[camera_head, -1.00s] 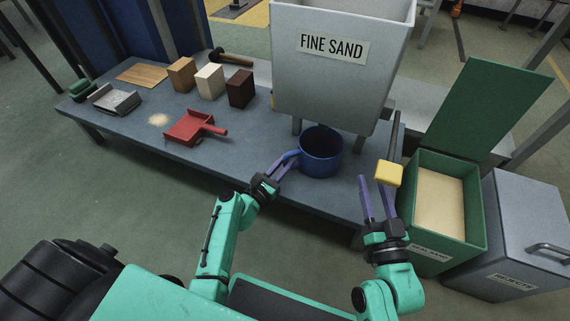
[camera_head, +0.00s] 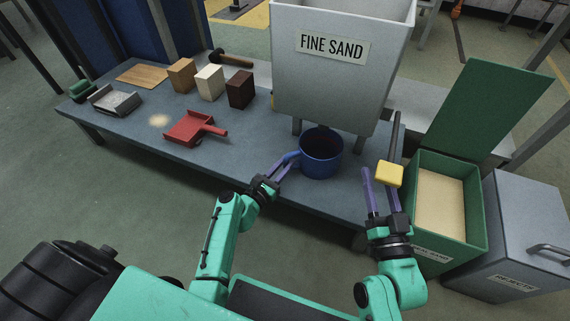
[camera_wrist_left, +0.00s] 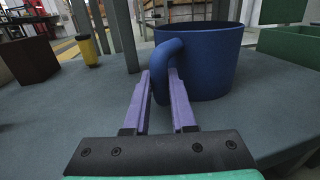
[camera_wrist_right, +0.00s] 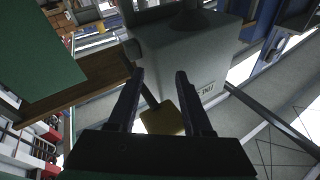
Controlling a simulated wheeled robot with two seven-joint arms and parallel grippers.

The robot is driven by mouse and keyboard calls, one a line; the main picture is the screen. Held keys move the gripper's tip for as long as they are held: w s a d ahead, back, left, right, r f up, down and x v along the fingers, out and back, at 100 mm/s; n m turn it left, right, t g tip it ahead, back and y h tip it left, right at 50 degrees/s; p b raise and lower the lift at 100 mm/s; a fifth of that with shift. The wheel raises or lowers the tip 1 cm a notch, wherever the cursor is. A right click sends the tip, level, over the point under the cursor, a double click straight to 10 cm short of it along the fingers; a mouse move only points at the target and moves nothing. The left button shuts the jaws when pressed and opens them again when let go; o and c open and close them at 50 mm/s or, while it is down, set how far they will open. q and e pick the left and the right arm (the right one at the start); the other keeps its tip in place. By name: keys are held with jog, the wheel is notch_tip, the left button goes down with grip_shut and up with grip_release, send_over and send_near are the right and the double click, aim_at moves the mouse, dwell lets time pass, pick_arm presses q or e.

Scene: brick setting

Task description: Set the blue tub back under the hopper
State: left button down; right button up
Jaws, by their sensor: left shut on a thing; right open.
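The blue tub (camera_head: 322,158) stands upright on the grey-blue bench (camera_head: 258,158), at the front lower edge of the hopper (camera_head: 330,85) labelled FINE SAND. My left gripper (camera_head: 287,163) is shut on the tub's side handle; the left wrist view shows the fingers on either side of the handle (camera_wrist_left: 168,55) of the tub (camera_wrist_left: 208,62). My right gripper (camera_head: 372,182) is open and empty, beside a yellow knob (camera_head: 389,173) on a dark lever (camera_head: 394,135). In the right wrist view the yellow knob (camera_wrist_right: 163,119) shows between and beyond the fingers (camera_wrist_right: 160,85). The tub's inside is dark.
A red dustpan (camera_head: 192,127), a small sand patch (camera_head: 159,120), a grey scoop tray (camera_head: 114,101) and several blocks (camera_head: 209,82) lie on the bench's left. A green sand bin (camera_head: 432,250) with raised lid and a grey bin (camera_head: 520,230) stand at right.

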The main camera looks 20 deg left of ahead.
jog(key=shift+r, duration=0.25)
pick_arm(q)
jog(key=c, duration=0.7)
grip_release()
jog(key=shift+c, duration=0.2)
pick_arm(e)
jog(key=shift+w+d+r, duration=0.1)
jog(key=shift+w+r, duration=0.15)
jog(key=shift+r, duration=0.4)
jog(key=shift+f, duration=0.1)
